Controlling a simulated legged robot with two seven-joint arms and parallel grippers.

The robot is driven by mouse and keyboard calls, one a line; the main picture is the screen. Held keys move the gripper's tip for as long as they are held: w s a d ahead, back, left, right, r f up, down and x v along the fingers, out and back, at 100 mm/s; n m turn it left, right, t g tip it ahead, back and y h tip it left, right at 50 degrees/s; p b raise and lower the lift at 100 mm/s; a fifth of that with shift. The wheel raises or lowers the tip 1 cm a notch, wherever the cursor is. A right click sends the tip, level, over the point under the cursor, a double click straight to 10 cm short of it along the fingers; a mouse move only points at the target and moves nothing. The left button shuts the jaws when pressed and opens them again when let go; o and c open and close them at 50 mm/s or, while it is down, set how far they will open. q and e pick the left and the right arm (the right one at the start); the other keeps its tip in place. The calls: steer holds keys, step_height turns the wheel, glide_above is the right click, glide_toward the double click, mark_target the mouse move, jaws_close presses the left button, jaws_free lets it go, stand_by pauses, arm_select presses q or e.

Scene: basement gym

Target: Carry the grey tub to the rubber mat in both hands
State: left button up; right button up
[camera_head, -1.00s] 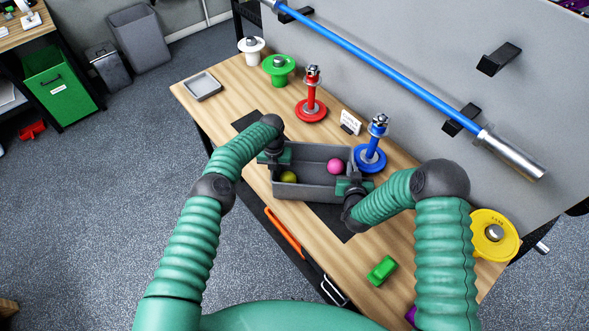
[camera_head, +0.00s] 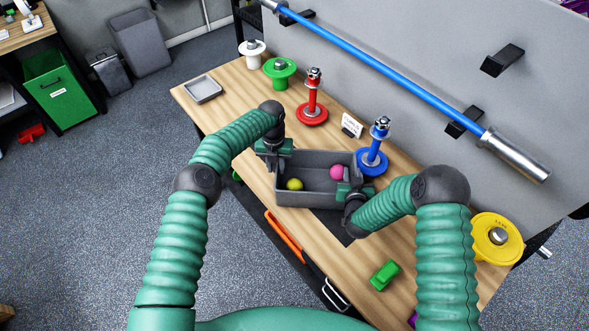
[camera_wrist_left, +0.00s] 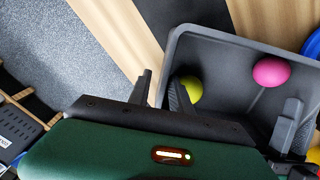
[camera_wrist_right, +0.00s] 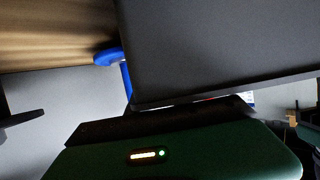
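The grey tub (camera_head: 306,200) sits on the table, over a dark flat mat (camera_head: 335,226) that shows along its near side and in the left wrist view (camera_wrist_left: 182,14). A yellow-green ball (camera_head: 294,184) and a pink ball (camera_head: 338,172) lie in the tub. My left gripper (camera_wrist_left: 163,92) is at the tub's left end, one finger outside the wall and one inside, with a gap visible at the outer finger. My right gripper (camera_head: 350,192) is at the right end. The tub wall (camera_wrist_right: 215,45) fills much of the right wrist view, and the right fingers' grip is hidden.
A blue weight stand (camera_head: 372,160) and red stand (camera_head: 312,112) stand behind the tub, with a small sign (camera_head: 351,125). A green block (camera_head: 384,275) lies at the front right, a yellow plate (camera_head: 496,238) further right. A shallow grey tray (camera_head: 203,89) is at the far left.

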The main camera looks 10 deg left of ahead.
steer(key=shift+s+r, duration=0.1)
steer(key=shift+s, duration=0.15)
arm_select(q)
step_height(320, 180, up, 5)
steer(key=shift+d+f, duration=0.1)
steer(key=shift+f, duration=0.05)
arm_select(e)
steer(key=v, duration=1.1)
steer(key=shift+s, duration=0.3)
